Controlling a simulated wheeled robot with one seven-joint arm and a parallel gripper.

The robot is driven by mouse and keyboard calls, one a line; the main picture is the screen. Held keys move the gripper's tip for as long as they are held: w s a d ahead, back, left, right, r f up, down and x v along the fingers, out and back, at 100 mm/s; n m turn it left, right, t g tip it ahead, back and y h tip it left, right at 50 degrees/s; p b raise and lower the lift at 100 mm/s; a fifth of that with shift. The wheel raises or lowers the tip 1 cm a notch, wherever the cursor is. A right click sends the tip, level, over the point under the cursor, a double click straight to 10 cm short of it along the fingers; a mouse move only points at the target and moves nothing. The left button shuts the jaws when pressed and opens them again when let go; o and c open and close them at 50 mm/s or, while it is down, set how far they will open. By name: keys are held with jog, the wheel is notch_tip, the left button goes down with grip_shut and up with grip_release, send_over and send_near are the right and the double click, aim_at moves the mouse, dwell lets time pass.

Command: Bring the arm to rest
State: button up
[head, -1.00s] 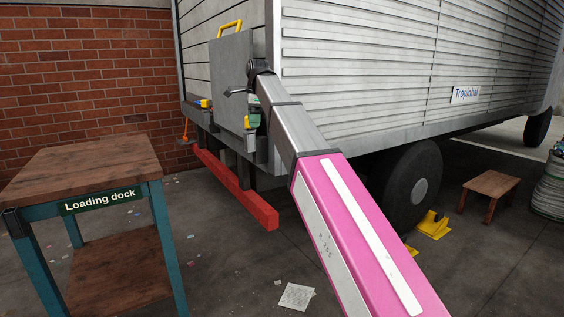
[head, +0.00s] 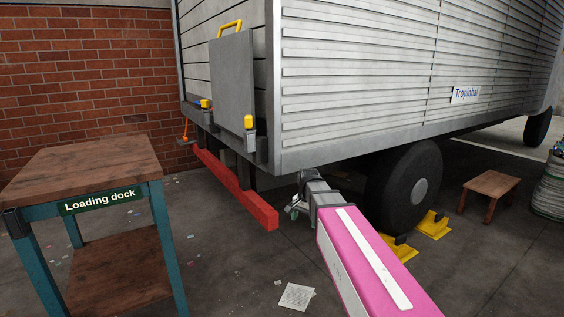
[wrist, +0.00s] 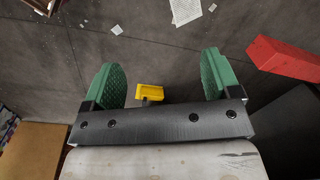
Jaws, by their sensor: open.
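My arm is pink and grey and reaches in from the bottom right of the head view. My gripper (head: 293,210) is at its far end, low beside the truck's rear corner. In the wrist view my gripper (wrist: 161,78) shows two green finger pads spread wide apart. My gripper appears to touch nothing.
A truck (head: 370,85) with a raised grey tail plate (head: 232,80) and a red bar (head: 235,190) stands beyond my arm. Yellow wheel chocks (head: 432,225) sit by its wheel (head: 405,188). A loading dock table (head: 80,170) is left, a stool (head: 489,188) right.

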jog(key=s+d+f+n, duration=0.3)
jog(key=s+d+f, duration=0.2)
jog(key=s+f, duration=0.2)
jog(key=s+d+f+n, duration=0.3)
jog(key=s+d+f, duration=0.2)
jog(key=s+f, duration=0.2)
jog(key=shift+s+f+n+h, duration=0.3)
jog(key=shift+s+f, duration=0.1)
jog(key=shift+f, duration=0.4)
jog(key=shift+d, duration=0.1)
